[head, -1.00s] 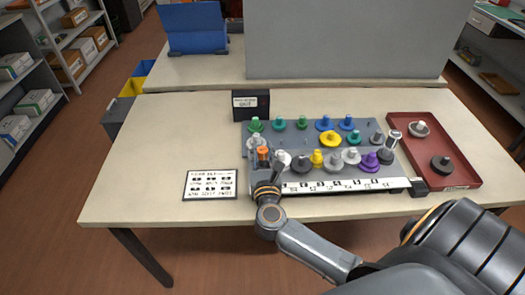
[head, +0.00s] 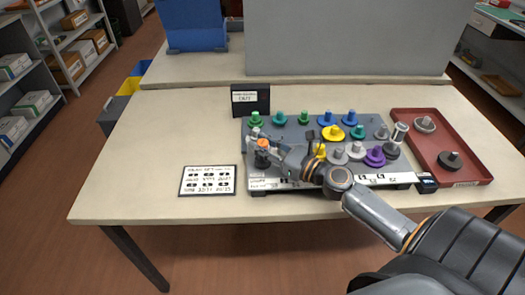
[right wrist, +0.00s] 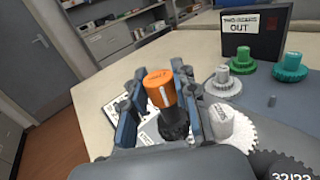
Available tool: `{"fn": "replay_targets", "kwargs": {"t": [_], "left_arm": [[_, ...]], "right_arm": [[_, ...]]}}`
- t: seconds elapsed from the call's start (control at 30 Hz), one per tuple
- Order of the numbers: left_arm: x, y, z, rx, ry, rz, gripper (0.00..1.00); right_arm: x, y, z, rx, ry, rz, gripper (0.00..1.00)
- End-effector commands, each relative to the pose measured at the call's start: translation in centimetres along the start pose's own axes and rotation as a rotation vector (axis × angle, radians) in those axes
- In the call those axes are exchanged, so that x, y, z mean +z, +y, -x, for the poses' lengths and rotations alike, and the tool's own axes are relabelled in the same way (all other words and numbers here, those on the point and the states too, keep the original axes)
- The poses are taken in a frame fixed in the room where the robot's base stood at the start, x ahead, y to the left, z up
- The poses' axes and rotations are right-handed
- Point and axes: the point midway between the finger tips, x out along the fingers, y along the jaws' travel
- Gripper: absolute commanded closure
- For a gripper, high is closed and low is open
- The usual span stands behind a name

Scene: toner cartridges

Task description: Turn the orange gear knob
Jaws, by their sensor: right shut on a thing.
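The orange gear knob (head: 263,144) stands at the left end of the grey gear board (head: 290,128). In the right wrist view the orange gear knob (right wrist: 160,88) has a white mark on its cap and a dark body and gear below. My right gripper (head: 268,152) reaches it from the right, low over the board. In the wrist view the fingers of my right gripper (right wrist: 158,112) are on either side of the knob, shut on it. The gear's lower part is partly hidden by the fingers. My left gripper is not in view.
A white-grey gear (right wrist: 228,127) sits close beside the right finger. Several other coloured gears fill the board.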

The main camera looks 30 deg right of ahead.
Motion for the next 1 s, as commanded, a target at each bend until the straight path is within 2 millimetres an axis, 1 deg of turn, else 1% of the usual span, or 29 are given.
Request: {"fn": "replay_targets", "kwargs": {"t": [0.03, 0.2, 0.47, 0.8, 0.83, 0.87, 0.9, 0.93, 1.0], "left_arm": [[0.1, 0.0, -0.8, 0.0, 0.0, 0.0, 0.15], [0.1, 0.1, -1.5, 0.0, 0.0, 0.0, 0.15], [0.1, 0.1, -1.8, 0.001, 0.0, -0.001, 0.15], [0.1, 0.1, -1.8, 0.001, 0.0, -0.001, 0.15], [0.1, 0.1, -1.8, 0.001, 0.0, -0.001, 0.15], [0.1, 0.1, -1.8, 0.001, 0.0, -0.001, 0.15], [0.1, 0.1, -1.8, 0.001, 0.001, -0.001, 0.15], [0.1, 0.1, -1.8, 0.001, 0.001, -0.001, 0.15], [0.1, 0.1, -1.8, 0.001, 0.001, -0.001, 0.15]], "right_arm": [[-0.5, 0.0, 0.0, 0.024, 0.002, 0.0, 1.0], [-0.3, 0.0, 0.0, 0.085, 0.001, -0.001, 1.0], [-0.1, 0.1, 0.0, 0.119, 0.002, -0.001, 1.0], [-0.1, 0.1, 0.0, 0.12, 0.002, -0.001, 1.0], [-0.1, 0.1, 0.0, 0.12, 0.002, -0.001, 0.66], [-0.1, 0.1, 0.0, 0.12, 0.002, -0.001, 0.6], [-0.1, 0.1, 0.0, 0.12, 0.002, -0.001, 0.52], [-0.1, 0.1, 0.0, 0.12, 0.002, -0.001, 0.48], [-0.1, 0.1, 0.0, 0.119, 0.001, -0.001, 0.48]]}}
